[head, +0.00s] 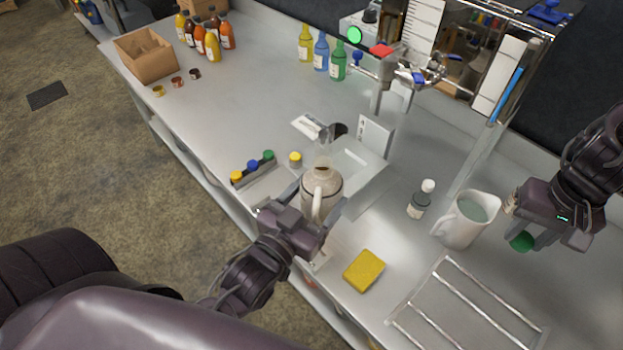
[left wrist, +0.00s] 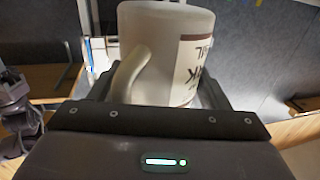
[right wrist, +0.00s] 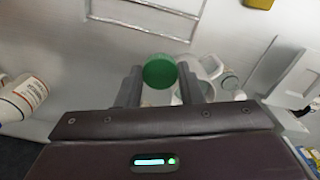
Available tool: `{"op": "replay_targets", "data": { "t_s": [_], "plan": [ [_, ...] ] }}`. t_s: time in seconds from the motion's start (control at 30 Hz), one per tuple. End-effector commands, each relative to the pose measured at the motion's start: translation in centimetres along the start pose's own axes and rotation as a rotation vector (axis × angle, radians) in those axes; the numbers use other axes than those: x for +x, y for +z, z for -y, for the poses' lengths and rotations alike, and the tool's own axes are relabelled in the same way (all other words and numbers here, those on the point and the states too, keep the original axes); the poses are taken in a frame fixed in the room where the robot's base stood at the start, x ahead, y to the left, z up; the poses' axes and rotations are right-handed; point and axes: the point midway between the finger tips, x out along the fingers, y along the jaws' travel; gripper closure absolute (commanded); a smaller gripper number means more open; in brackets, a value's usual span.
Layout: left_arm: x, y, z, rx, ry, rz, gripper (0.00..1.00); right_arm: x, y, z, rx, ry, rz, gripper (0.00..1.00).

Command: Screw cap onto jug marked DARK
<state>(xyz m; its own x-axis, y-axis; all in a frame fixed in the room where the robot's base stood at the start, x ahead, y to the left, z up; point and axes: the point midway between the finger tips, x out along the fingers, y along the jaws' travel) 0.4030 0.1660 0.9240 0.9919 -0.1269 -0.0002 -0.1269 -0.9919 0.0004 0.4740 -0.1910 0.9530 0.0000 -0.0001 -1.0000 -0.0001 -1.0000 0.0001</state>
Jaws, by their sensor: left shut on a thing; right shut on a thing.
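A pale jug (head: 322,192) with a brown neck and a side handle stands under the spout area, in the middle of the head view. My left gripper (head: 312,222) is shut around its body. In the left wrist view the jug (left wrist: 165,50) fills the space between the fingers; its label is turned and only partly shows, with letters like "RK". My right gripper (head: 520,230) is at the far right, shut on a round green cap (head: 522,242). The right wrist view shows the cap (right wrist: 160,71) between the fingertips, well away from the jug.
A white pitcher (head: 467,218) and a small white-capped bottle (head: 420,200) stand between the jug and my right gripper. A yellow sponge (head: 364,270) and a wire rack (head: 465,310) lie in front. A rack of coloured caps (head: 254,170) and a loose yellow cap (head: 295,158) are at left.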

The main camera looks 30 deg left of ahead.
Motion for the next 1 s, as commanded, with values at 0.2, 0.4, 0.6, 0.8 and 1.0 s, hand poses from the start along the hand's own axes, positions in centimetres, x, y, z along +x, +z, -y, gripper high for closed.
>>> {"op": "replay_targets", "data": {
  "t_s": [0.2, 0.4, 0.6, 0.8, 1.0],
  "plan": [
    [3.2, -0.8, -4.8, 0.006, 0.261, -0.013, 0.74, 0.0, 0.0, 0.0, 0.0, 0.0, 0.0, 0.87],
    [5.3, -1.1, -8.3, 0.004, 0.443, -0.011, 0.74, 0.0, 0.0, 0.0, 0.0, 0.0, 0.0, 0.87],
    [6.3, -1.1, -10.2, 0.0, 0.543, -0.009, 0.74, 0.0, 0.0, 0.0, 0.0, 0.0, 0.0, 0.87],
    [6.6, -1.1, -10.8, -0.002, 0.575, -0.005, 0.74, 0.0, 0.0, 0.0, 0.0, 0.0, 0.0, 0.87],
    [6.5, -1.1, -10.9, -0.002, 0.576, -0.006, 0.74, 0.0, 0.0, 0.0, 0.0, 0.0, 0.0, 0.87]
  ]
}}
